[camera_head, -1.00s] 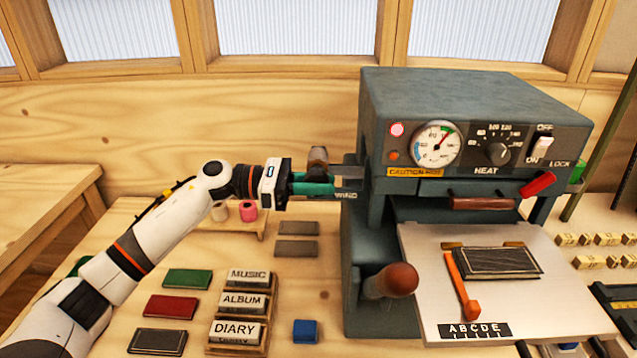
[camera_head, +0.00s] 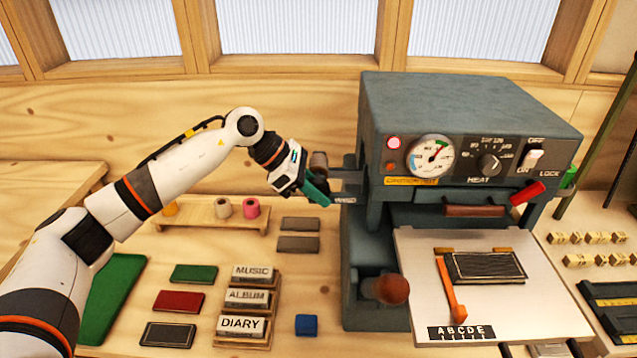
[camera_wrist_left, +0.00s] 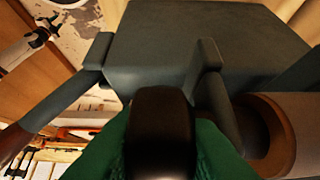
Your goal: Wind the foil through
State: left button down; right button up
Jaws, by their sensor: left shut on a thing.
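The grey hot-foil press (camera_head: 450,105) stands at the right. A brown foil roll (camera_head: 319,163) sits at its left side, just above my left gripper (camera_head: 318,190). In the left wrist view the roll (camera_wrist_left: 280,130) shows at the right with a hollow end. My left gripper has green fingers pointing down and right at the WIND label (camera_head: 344,200). It is shut on a dark rounded knob (camera_wrist_left: 165,120), seen between the fingers in the wrist view. The fingers hide this knob in the head view. My right gripper is out of view.
A small wooden rack (camera_head: 205,220) holds a yellow, a white and a pink roll. Stamp blocks (camera_head: 245,298), coloured cards and a blue cube (camera_head: 307,325) lie in front. A handle with a brown knob (camera_head: 390,289) juts from the press, beside its plate (camera_head: 420,260).

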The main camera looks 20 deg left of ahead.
pick_arm(q)
jog(key=g+y+p, duration=0.1)
jog(key=y, duration=0.3)
jog(key=shift+r, duration=0.15)
jog(key=g+y, duration=0.1)
jog(key=y, duration=0.2)
jog(key=y+p, duration=0.1)
jog(key=y, duration=0.2)
jog(key=shift+a+g, duration=0.15)
jog(key=shift+g, duration=0.25)
jog(key=shift+f, duration=0.2)
jog(key=c, duration=1.2)
grip_release()
jog(key=shift+c, duration=0.2)
jog(key=shift+s+r, duration=0.15)
